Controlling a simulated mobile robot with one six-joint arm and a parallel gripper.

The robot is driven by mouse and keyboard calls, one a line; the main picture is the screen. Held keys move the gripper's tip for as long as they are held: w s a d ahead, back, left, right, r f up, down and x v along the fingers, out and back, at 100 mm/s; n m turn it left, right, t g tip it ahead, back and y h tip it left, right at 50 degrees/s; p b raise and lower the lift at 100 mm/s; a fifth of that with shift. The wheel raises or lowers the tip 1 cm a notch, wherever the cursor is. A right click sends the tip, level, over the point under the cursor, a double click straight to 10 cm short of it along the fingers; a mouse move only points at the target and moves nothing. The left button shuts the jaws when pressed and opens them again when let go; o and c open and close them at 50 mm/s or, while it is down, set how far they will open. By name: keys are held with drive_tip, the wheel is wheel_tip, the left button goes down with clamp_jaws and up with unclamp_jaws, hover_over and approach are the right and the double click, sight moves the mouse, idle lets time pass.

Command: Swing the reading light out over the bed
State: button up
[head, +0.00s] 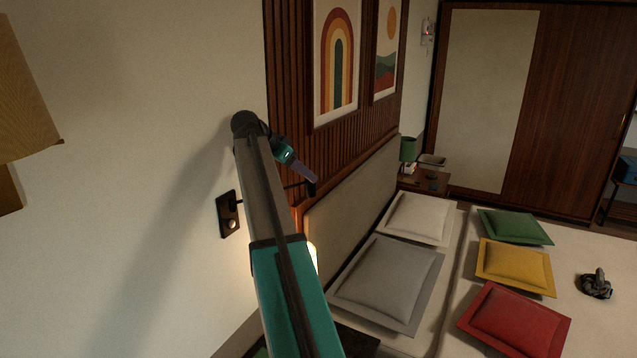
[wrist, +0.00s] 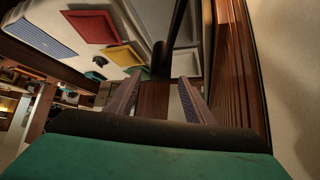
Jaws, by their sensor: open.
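The reading light's dark wall plate (head: 229,214), with a round pale knob, is on the white wall left of the headboard. Its thin dark arm runs right behind my arm to a small dark lamp head (head: 312,187) near the slatted panel. My gripper (head: 310,178) reaches that head from the upper left. In the wrist view, my gripper (wrist: 160,78) has its two fingers apart, with the dark lamp head (wrist: 161,58) at the gap between the tips. The light's rod rises from it. I cannot tell whether a finger touches it. The bed (head: 453,300) lies to the right.
The padded headboard (head: 350,205) and slatted wood panel (head: 290,85) stand close beside my gripper. Framed pictures (head: 337,60) hang above. Pillows and coloured cushions (head: 515,322) lie on the bed. The air above the bed is clear.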

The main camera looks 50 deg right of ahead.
drive_tip(key=p+x, duration=0.2)
drive_tip(key=x, duration=0.6)
drive_tip(key=shift+d, duration=0.1)
clamp_jaws()
